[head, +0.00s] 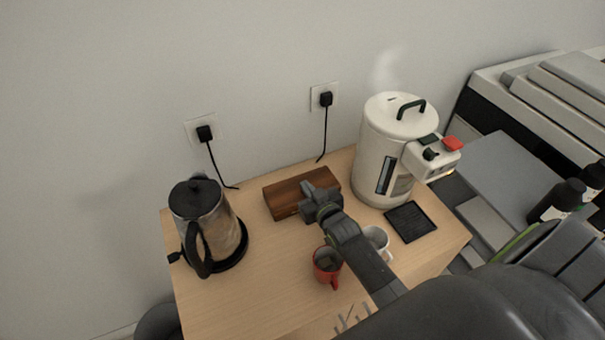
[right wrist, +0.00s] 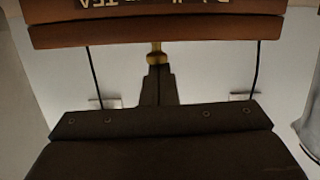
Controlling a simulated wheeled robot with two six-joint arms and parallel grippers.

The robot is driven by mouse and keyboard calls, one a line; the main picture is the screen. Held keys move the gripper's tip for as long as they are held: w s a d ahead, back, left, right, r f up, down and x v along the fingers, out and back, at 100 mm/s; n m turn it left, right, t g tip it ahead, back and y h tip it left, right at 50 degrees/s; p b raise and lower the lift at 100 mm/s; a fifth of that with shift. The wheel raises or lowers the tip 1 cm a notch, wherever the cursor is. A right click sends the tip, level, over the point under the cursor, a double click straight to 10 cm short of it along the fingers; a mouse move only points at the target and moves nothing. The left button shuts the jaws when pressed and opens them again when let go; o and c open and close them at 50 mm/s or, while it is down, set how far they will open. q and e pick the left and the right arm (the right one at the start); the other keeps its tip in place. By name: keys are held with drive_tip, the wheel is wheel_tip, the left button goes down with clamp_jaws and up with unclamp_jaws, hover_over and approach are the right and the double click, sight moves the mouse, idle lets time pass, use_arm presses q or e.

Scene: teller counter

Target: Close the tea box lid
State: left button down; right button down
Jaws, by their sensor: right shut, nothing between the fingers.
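The tea box (head: 284,198) is a brown wooden box at the back middle of the counter. Its lid looks down, with only a thin dark seam between lid and body. In the right wrist view, the box (right wrist: 100,35) spans the top of the picture, with upside-down pale lettering ending in "TEA". A small brass knob or clasp (right wrist: 156,57) shows at its edge. My right gripper (head: 308,192) is at the box's front right edge, shut and empty. Its fingers (right wrist: 156,85) point at the brass piece; I cannot tell if they touch. My left gripper is out of view.
A steel kettle (head: 208,218) stands left of the box and a white water boiler (head: 385,150) right, steaming. A red mug (head: 327,268) and a white mug (head: 378,238) sit near my right arm. A black mat (head: 410,222) lies by the boiler. The front left counter (head: 230,300) is clear.

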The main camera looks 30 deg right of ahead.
drive_tip(key=shift+s+f, duration=0.5)
drive_tip(key=shift+f, duration=0.25)
wheel_tip(320, 180, up, 11)
drive_tip(key=shift+w+r+b, duration=0.2)
drive_tip(key=shift+w+b, duration=0.05)
drive_tip(key=shift+b, duration=0.05)
drive_tip(key=shift+a, duration=0.1)
